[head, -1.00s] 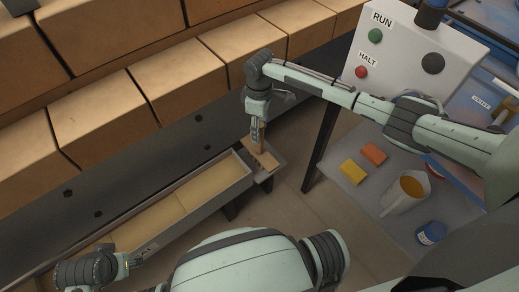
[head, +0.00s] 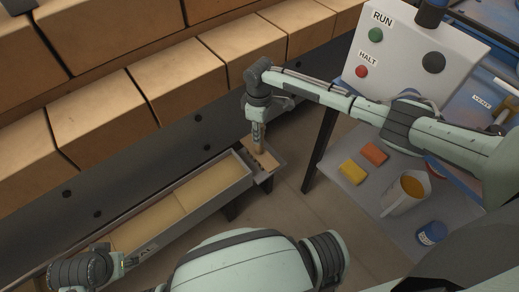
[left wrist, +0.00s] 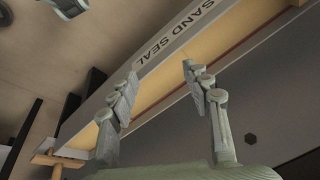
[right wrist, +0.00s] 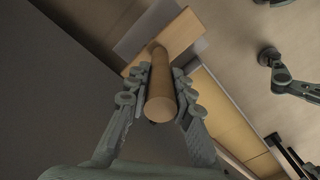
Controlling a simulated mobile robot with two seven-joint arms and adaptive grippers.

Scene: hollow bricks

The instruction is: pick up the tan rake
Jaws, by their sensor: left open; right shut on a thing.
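The tan rake (right wrist: 160,90) has a round wooden handle and a flat crosswise head (right wrist: 185,38). In the head view the rake (head: 262,160) is upright on the small ledge at the right end of the sand trough. My right gripper (head: 259,146) is above the ledge, its fingers shut around the handle. In the right wrist view the fingers (right wrist: 160,85) press on both sides of the handle. My left gripper (left wrist: 158,82) is open and empty near the trough's left end.
The trough (head: 245,184) labelled SAND SEAL runs along a dark wall below rows of large tan bricks (head: 95,120). At right are a RUN/HALT control box (head: 405,60) and a grey table with a pitcher (head: 408,190), a blue jar (head: 431,233), and yellow (head: 352,172) and orange (head: 374,153) blocks.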

